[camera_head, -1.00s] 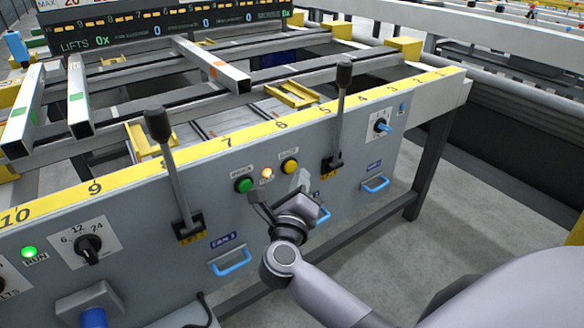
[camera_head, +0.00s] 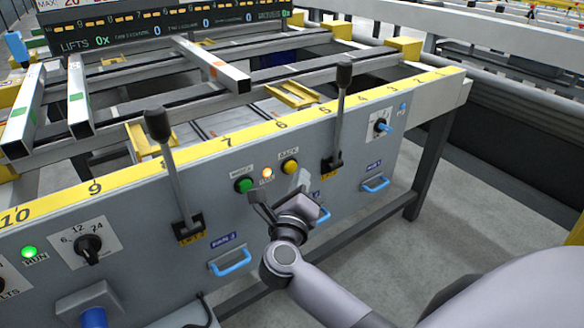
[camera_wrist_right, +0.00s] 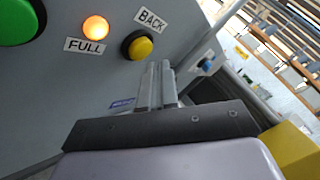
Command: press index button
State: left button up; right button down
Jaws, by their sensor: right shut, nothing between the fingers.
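The green button (camera_head: 244,185) is on the grey front panel, left of the lit orange lamp (camera_head: 267,174) and the yellow button (camera_head: 290,166). Its label is too blurred to read. In the right wrist view the green button (camera_wrist_right: 18,18) is cut off at the upper left. There the lamp (camera_wrist_right: 95,28) reads FULL and the yellow button (camera_wrist_right: 137,45) reads BACK. My right gripper (camera_head: 303,178) is shut and empty, in front of the panel, below and right of the yellow button. Its fingertips (camera_wrist_right: 157,68) appear just below the yellow button in the wrist view. My left gripper is out of view.
Two tall levers (camera_head: 172,160) (camera_head: 340,110) stick out from the panel on either side of the buttons. Blue handles (camera_head: 231,262) (camera_head: 375,184) project lower down. A rotary knob (camera_head: 88,250) and a lit green RUN lamp (camera_head: 30,252) are at the left.

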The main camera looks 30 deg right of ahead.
jog(key=shift+w, duration=0.45)
